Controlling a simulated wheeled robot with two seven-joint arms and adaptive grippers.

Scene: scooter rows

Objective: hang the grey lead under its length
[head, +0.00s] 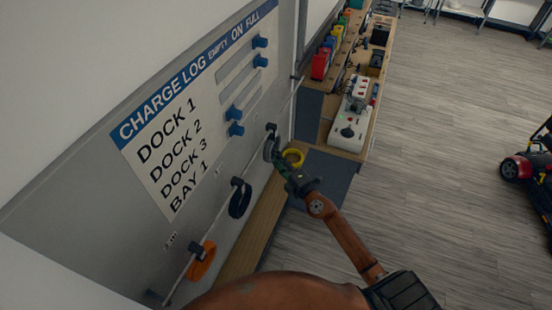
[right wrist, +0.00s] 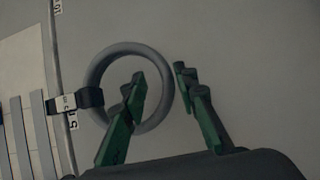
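The grey lead (head: 268,150) is a coiled ring at a dark hook on the wall rail, below the charge log board. In the right wrist view the grey lead (right wrist: 101,66) meets the dark hook (right wrist: 90,97) at its left side and looks hung on it. My right gripper (head: 282,163) is at the lower part of the ring. In the right wrist view its green fingers (right wrist: 158,82) are apart, one over the ring's inside and one beyond its outer edge. Contact with the ring cannot be told. My left gripper is not in view.
A black lead (head: 239,199) and an orange lead (head: 202,263) hang further along the rail. A bench (head: 350,131) with chargers stands behind. A red scooter (head: 515,168) is at the right; the floor between is clear.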

